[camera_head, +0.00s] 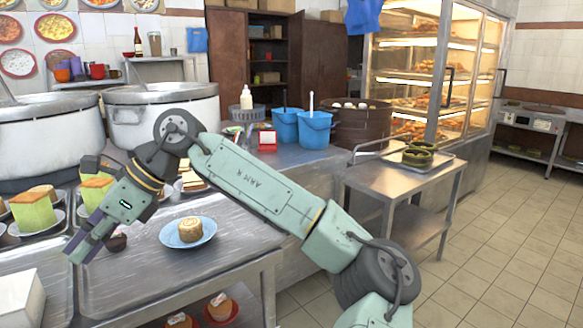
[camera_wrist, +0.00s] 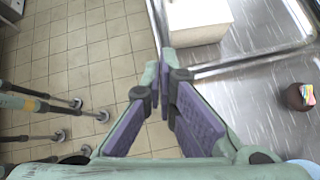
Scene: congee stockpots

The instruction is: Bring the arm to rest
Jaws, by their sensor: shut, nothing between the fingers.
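My gripper (camera_head: 82,247) hangs tilted downward over the front left edge of the metal counter (camera_head: 240,240) in the head view. In the wrist view my gripper (camera_wrist: 164,72) has its purple-padded fingers together with nothing between them. My arm reaches across from the lower right of the head view, bent at the elbow above the counter. A small dark round item (camera_head: 116,242) sits on the counter just right of the gripper, and shows at the right in the wrist view (camera_wrist: 298,96).
A blue plate (camera_head: 204,238) with a round pastry (camera_head: 190,229) stands right of the gripper. A white box (camera_head: 20,298) is at the lower left. Large stockpots (camera_head: 163,117) stand behind. A metal side table (camera_head: 400,175) is at right. The tiled floor (camera_head: 500,230) at right is clear.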

